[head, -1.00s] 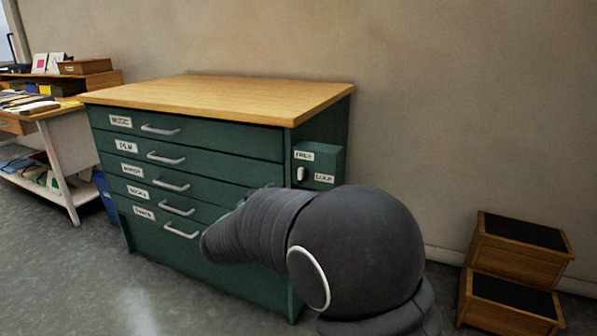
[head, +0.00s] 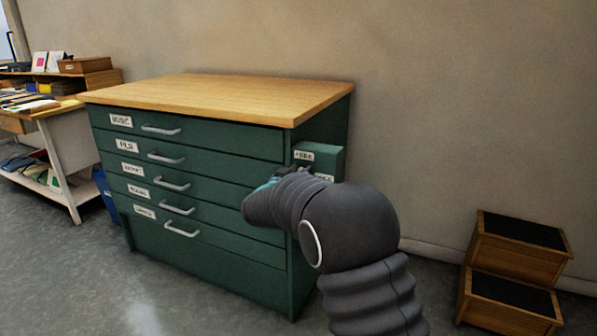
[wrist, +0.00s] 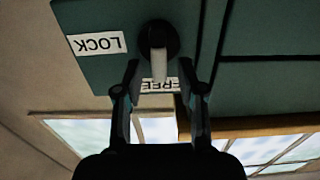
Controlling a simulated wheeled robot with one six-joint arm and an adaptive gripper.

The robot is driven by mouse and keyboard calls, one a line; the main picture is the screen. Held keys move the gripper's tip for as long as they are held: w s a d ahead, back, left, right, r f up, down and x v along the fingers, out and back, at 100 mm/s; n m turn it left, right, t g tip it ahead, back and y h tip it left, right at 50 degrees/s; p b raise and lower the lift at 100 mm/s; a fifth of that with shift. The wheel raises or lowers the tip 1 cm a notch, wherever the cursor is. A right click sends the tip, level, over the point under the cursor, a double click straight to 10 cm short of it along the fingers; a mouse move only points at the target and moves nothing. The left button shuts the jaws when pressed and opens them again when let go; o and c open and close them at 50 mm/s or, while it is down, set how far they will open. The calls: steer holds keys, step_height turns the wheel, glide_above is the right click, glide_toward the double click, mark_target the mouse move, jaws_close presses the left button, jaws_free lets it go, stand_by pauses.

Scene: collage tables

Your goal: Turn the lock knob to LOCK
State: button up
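The lock box (head: 327,158) is green and sits on the right side of the green cabinet (head: 235,170). In the wrist view, which is upside down, its dark round knob (wrist: 158,38) has a pale lever that points at the FREE label (wrist: 158,86). The LOCK label (wrist: 96,43) is to the left of the knob there. My gripper (wrist: 161,78) is open, with one finger on each side of the lever's end and visible gaps beside it. In the head view my arm hides the knob and the gripper's fingertips.
The cabinet has a wooden top (head: 215,98) and several drawers with grey handles. A wooden step stool (head: 510,270) stands at the right. A cluttered side table (head: 70,140) is at the left. The floor in front is clear.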

jaws_close()
steer(key=shift+d+f, duration=0.1)
stand_by(0.3)
steer(key=shift+b, duration=0.3)
steer(key=shift+s+d+f+m+b, duration=0.15)
steer(key=shift+d+f+m+b, duration=0.2)
steer(key=shift+m+b, duration=2.25)
steer(key=shift+s+d+f+m+b, duration=0.15)
steer(key=shift+d+f+m+b, duration=0.2)
steer(key=shift+m+b, duration=2.2)
steer(key=shift+s+d+f+m+b, duration=0.25)
steer(key=shift+m+b, duration=1.2)
steer(key=shift+m, duration=2.2)
steer(key=shift+w, duration=0.1)
